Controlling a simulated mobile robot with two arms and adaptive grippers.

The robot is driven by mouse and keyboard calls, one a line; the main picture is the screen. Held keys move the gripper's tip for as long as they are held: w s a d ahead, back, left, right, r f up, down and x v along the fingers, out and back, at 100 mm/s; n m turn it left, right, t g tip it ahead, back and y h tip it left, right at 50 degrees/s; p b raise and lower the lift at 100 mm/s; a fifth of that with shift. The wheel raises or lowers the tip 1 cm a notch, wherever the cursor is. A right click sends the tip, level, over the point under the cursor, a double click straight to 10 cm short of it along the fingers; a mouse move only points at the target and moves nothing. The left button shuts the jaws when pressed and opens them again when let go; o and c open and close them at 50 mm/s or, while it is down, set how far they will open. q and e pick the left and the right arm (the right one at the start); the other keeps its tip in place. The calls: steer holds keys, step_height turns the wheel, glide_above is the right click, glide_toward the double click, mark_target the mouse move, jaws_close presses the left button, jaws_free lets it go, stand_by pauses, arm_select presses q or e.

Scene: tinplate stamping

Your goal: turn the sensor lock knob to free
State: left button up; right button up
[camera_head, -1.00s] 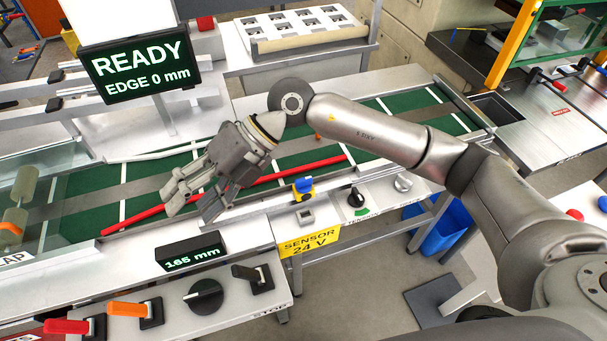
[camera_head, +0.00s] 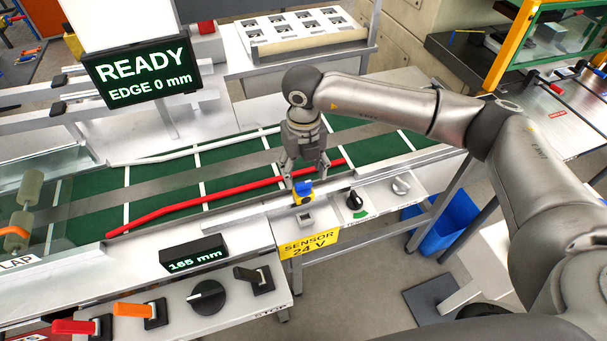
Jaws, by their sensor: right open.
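My right gripper (camera_head: 306,174) is open and points down over the green belt. Its fingertips are just behind a small blue and yellow sensor (camera_head: 303,193) on the front rail; whether they touch anything I cannot tell. A black knob (camera_head: 355,201) with a white mark and a green arc sits on the front panel, right of the sensor. A grey knob (camera_head: 401,186) sits further right. I cannot read which of these is the lock knob. A yellow sign reading SENSOR 24 V (camera_head: 309,243) hangs below. My left gripper is not in view.
A red strip (camera_head: 210,200) lies along the green belt (camera_head: 95,190). A display (camera_head: 143,75) reads READY, EDGE 0 mm. A small readout (camera_head: 194,255) shows 165 mm. A large black dial (camera_head: 207,297) and several levers are at front left. A blue bin (camera_head: 440,230) stands below.

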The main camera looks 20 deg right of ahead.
mark_target(303, 183)
steer(key=shift+f+p, duration=0.35)
steer(key=shift+f, duration=1.5)
steer(key=c, duration=1)
steer(key=shift+f+b, duration=0.1)
steer(key=shift+b, duration=0.3)
steer(key=shift+f+n+b, duration=0.1)
steer(key=shift+n+b, duration=0.5)
steer(key=shift+b, duration=0.1)
steer(key=n+b, duration=1.1)
steer(key=b, duration=0.2)
steer(key=shift+n+b, duration=0.3)
steer(key=shift+b, duration=0.05)
steer(key=n+b, duration=0.3)
steer(key=n, duration=0.1)
steer(key=shift+r+n+b, duration=0.2)
steer(key=shift+n+b, duration=0.15)
steer(key=shift+n, duration=0.05)
steer(key=shift+r+n, duration=0.1)
steer(key=shift+n, duration=0.2)
